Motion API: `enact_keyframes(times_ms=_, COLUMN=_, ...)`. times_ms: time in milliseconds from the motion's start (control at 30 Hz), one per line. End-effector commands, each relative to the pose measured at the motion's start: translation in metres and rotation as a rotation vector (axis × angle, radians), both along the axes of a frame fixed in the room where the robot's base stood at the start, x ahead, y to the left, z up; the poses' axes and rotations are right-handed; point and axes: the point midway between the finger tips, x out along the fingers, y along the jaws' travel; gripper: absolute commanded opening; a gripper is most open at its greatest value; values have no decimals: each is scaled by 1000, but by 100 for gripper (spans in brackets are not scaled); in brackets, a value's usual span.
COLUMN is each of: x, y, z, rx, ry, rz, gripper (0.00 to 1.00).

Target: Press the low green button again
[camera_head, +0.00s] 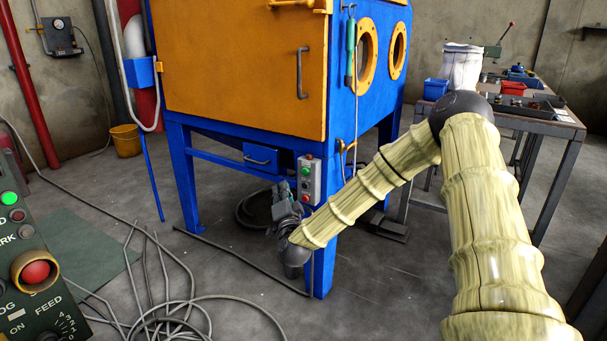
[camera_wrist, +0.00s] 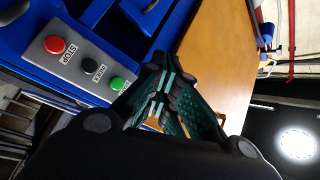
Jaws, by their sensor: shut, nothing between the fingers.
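The low button box (camera_head: 309,181) is a grey panel on the blue cabinet's front leg. In the head view its green button (camera_head: 307,171) is at the top and a red one (camera_head: 306,198) at the bottom. In the wrist view the green button (camera_wrist: 117,83) is at the panel's near end, then a black button (camera_wrist: 97,66) and a red STOP button (camera_wrist: 55,44). My gripper (camera_head: 283,187) is shut and empty, just left of the box in the head view. In the wrist view my gripper (camera_wrist: 156,78) is right of the green button; contact cannot be told.
The orange and blue cabinet (camera_head: 240,65) stands above the box. A dark green console (camera_head: 28,260) with its own green and red buttons is at the left. Loose cables (camera_head: 170,300) lie on the floor. A workbench (camera_head: 560,125) stands at the right.

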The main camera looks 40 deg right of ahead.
Motion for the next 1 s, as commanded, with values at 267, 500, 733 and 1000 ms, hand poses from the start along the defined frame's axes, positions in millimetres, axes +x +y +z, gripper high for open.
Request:
enact_keyframes(times_ms=267, x=10, y=-26, z=0, rx=0, ry=-1, rz=-1, gripper=0)
enact_keyframes(times_ms=500, x=20, y=-51, z=0, rx=0, ry=0, rz=-2, gripper=0)
enact_keyframes(times_ms=733, x=29, y=-69, z=1, rx=-1, ry=0, rz=0, gripper=0)
enact_keyframes(times_ms=1000, x=32, y=-77, z=0, rx=0, ry=1, rz=1, gripper=0)
